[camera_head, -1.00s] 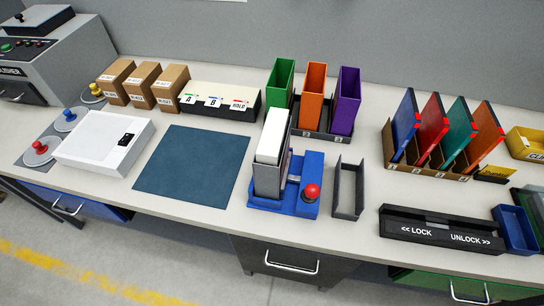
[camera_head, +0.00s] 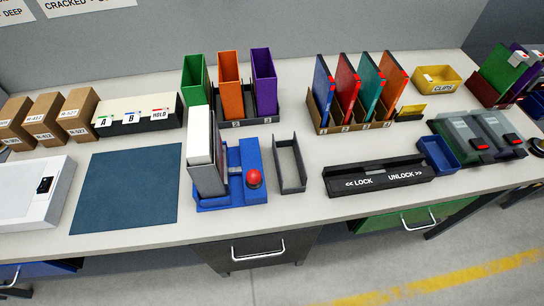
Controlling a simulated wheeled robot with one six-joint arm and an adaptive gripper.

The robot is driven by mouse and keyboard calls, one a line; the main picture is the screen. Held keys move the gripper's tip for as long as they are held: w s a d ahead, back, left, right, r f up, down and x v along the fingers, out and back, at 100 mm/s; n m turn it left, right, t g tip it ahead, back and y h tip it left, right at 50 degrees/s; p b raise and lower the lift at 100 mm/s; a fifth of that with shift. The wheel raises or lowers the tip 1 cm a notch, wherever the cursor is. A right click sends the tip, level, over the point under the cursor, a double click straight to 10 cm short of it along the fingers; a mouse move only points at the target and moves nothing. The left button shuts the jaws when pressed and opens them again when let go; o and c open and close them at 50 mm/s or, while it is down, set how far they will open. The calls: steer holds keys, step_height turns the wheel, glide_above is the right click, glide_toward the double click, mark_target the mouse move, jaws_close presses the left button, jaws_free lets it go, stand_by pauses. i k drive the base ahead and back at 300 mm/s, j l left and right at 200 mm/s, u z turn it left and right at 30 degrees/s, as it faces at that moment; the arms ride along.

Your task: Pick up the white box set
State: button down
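A tall white box-shaped item (camera_head: 200,134) stands upright in a grey holder on a blue fixture (camera_head: 243,160), left of the middle of the head view. The fixture has a red knob (camera_head: 254,178) at its front right. A flat white box-like unit (camera_head: 25,205) with a small black panel lies at the left edge, partly cut off. I cannot tell for sure which of these is the white box set. My gripper is not in view.
A dark blue mat (camera_head: 127,187) lies left of the fixture. An empty grey tray (camera_head: 289,165) and a black lock bar (camera_head: 378,176) lie to its right. Green, orange and purple bins (camera_head: 230,82) and several coloured upright folders (camera_head: 358,90) stand behind.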

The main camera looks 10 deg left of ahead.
mark_target(199, 143)
steer(key=k+j, duration=0.1)
steer(key=j, duration=0.3)
steer(key=k+j, duration=0.1)
steer(key=j, duration=0.35)
steer(key=k+j, duration=0.1)
steer(key=j, duration=0.3)
